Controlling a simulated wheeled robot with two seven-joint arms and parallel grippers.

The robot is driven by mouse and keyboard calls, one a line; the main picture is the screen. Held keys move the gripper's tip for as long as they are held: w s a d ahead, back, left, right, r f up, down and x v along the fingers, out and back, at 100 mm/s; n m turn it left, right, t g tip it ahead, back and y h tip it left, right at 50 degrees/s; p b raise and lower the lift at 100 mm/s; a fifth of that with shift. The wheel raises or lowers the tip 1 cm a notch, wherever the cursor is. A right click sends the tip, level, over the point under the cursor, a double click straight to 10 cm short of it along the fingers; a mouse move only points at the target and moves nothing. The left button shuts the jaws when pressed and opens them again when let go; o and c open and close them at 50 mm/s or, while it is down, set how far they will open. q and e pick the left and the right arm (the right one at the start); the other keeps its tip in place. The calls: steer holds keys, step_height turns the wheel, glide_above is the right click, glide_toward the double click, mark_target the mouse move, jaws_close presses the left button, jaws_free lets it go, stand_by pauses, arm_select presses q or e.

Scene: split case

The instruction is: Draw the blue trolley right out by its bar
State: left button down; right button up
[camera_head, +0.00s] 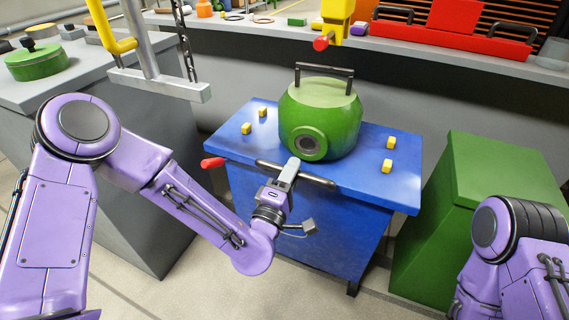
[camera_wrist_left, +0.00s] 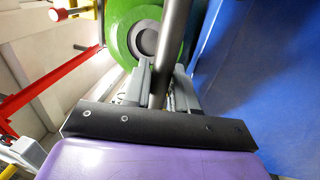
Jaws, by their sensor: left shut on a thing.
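The blue trolley (camera_head: 330,232) stands in the middle of the head view, in a gap below the back counter. Its dark bar (camera_head: 318,179) runs along the front top edge. My left gripper (camera_head: 289,171) is shut on the bar near its middle and hides part of it. In the left wrist view the bar (camera_wrist_left: 174,45) passes between the fingers (camera_wrist_left: 160,80), with the trolley's blue side (camera_wrist_left: 260,75) at the right. My right arm shows at the lower right of the head view, but its gripper is out of view.
A green vessel (camera_head: 320,118) with a dark handle sits on the trolley, among small yellow blocks (camera_head: 387,166). A red knob (camera_head: 212,162) sticks out at the left. A green cabinet (camera_head: 455,235) stands close right, a grey bench (camera_head: 160,215) left. Floor shows in front.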

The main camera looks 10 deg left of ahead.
arm_select(q)
steer(key=shift+a+r, duration=0.1)
steer(key=shift+r, duration=0.05)
steer(key=shift+w, duration=0.2)
steer(key=c, duration=1.1)
jaws_free()
steer(key=shift+w+d, duration=0.2)
steer(key=shift+w+f, duration=0.1)
steer(key=shift+f, duration=0.1)
steer(key=v, duration=1)
steer(key=shift+s+b, duration=0.35)
steer(key=shift+b, duration=0.05)
